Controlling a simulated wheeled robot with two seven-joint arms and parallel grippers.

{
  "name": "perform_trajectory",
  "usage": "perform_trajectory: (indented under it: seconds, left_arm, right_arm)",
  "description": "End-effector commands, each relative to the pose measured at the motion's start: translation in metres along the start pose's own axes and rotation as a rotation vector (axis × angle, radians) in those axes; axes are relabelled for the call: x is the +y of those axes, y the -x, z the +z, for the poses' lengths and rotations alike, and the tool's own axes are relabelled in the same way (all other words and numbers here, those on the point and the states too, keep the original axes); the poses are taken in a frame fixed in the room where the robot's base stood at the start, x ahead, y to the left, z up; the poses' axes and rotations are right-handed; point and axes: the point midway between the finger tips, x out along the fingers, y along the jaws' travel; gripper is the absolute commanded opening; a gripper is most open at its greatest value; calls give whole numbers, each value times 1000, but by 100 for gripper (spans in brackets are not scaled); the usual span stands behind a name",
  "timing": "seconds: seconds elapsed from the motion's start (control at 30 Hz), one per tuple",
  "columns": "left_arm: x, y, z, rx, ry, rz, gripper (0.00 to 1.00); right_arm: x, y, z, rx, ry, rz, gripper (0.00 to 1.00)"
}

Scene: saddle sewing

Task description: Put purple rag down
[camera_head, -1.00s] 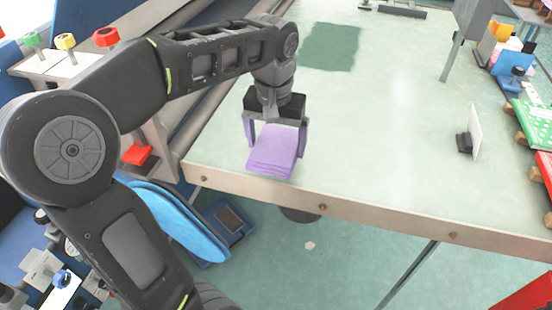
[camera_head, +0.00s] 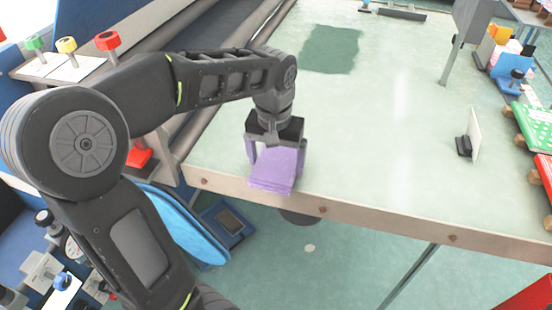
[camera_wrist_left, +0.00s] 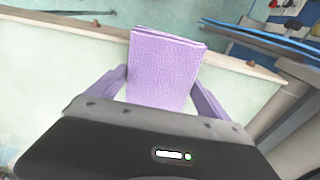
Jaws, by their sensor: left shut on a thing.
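The purple rag (camera_head: 275,170) is a folded pad at the near left edge of the pale green table (camera_head: 390,110). My left gripper (camera_head: 276,152) is shut on it, with a finger on each side. The rag's near end reaches the table's front rim. In the left wrist view the rag (camera_wrist_left: 163,68) sits between the two purple fingers of my left gripper (camera_wrist_left: 160,90), its far end over the table edge. I cannot tell whether the rag touches the tabletop. My right gripper is not in view.
A darker green patch (camera_head: 331,49) lies on the table behind the gripper. A small white upright plate (camera_head: 473,135) stands at the right. Green and red boards (camera_head: 535,128) line the right edge. The middle of the table is clear.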

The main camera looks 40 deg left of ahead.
Motion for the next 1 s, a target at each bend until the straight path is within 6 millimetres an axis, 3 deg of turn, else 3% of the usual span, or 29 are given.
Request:
perform_trajectory:
  seconds: [0.13, 0.17, 0.27, 0.67, 0.87, 1.0]
  left_arm:
    - [0, -5, 0, 0, 0, 0, 58]
    - [0, -4, 0, 0, 0, 0, 92]
    - [0, -4, 0, 0, 0, 0, 100]
    - [0, 4, 0, 1, 0, 0, 100]
    - [0, 33, -1, 5, 0, 1, 100]
    - [0, 63, -1, 5, 0, 2, 100]
  right_arm:
    - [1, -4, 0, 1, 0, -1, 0]
    - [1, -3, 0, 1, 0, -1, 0]
    - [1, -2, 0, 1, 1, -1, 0]
    - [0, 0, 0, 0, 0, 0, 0]
    - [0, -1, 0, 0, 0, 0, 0]
    - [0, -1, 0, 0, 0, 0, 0]
